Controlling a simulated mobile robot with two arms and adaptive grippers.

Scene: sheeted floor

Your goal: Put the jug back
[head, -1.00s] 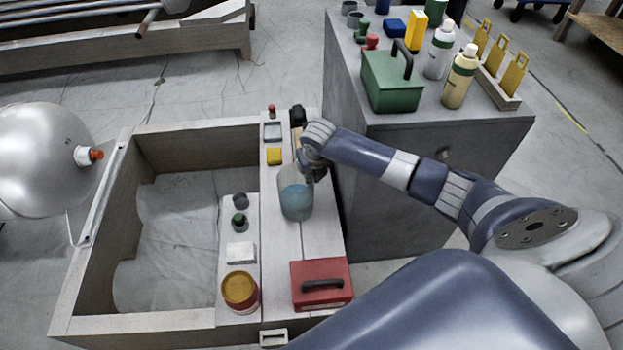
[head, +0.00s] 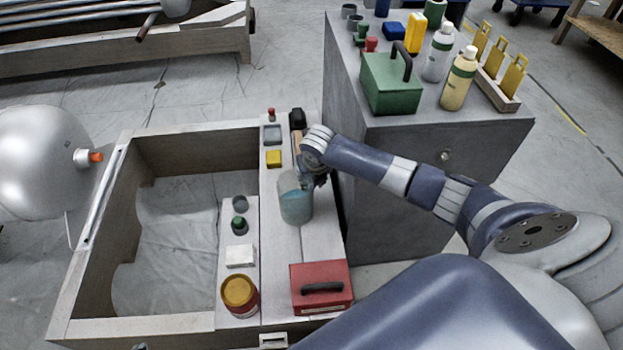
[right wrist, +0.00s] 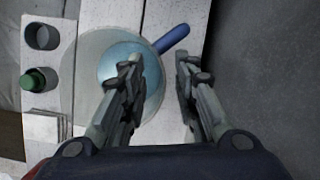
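The jug (head: 296,204) is a translucent vessel with blue liquid in its lower part. It stands upright on the pale plank top on the right side of the wooden frame. In the right wrist view the jug (right wrist: 88,70) is seen from above, with a blue handle (right wrist: 174,37) pointing up and right. My right gripper (right wrist: 159,64) is open. One finger overlaps the jug's round outline and the other is to the right of it, with the handle just beyond the gap. I cannot tell whether either finger touches. My left gripper is not in view.
A red case (head: 322,284) and a red-yellow tin (head: 240,294) stand in front of the jug, and a yellow block (head: 274,159) behind. The grey cabinet (head: 430,180) on the right holds a green box (head: 390,84) and bottles. A silver tank (head: 40,158) is left.

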